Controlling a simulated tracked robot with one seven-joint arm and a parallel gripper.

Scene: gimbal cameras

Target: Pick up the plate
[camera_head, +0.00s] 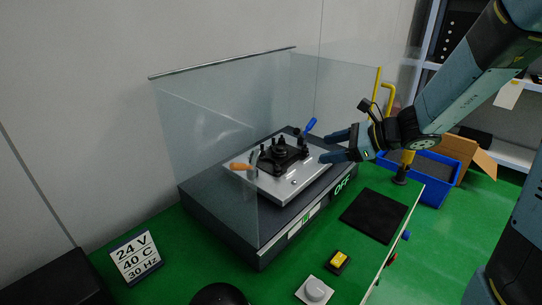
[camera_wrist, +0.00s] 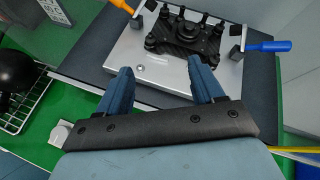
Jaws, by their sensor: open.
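The plate (camera_head: 284,190) is a flat silver metal slab lying on top of a dark box-shaped machine. It carries a black fixture (camera_head: 277,157), an orange-handled clamp (camera_head: 241,166) and a blue-handled clamp (camera_head: 310,125). In the wrist view the plate (camera_wrist: 130,48) lies just beyond my fingers, with the fixture (camera_wrist: 186,36) at its middle. My gripper (camera_head: 338,145) is at the right of the plate in the head view, pointing left toward it. In the wrist view my gripper (camera_wrist: 163,70) is open, its two blue fingers apart over the plate's near edge. Nothing is held; contact cannot be told.
Transparent panels (camera_head: 205,130) stand behind and left of the machine (camera_head: 258,232). A black mat (camera_head: 374,216), a yellow-topped button (camera_head: 338,261) and a white knob (camera_head: 315,290) lie in front. A "24 V" sign (camera_head: 137,257) stands left. A blue bin (camera_head: 433,177) is at the right.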

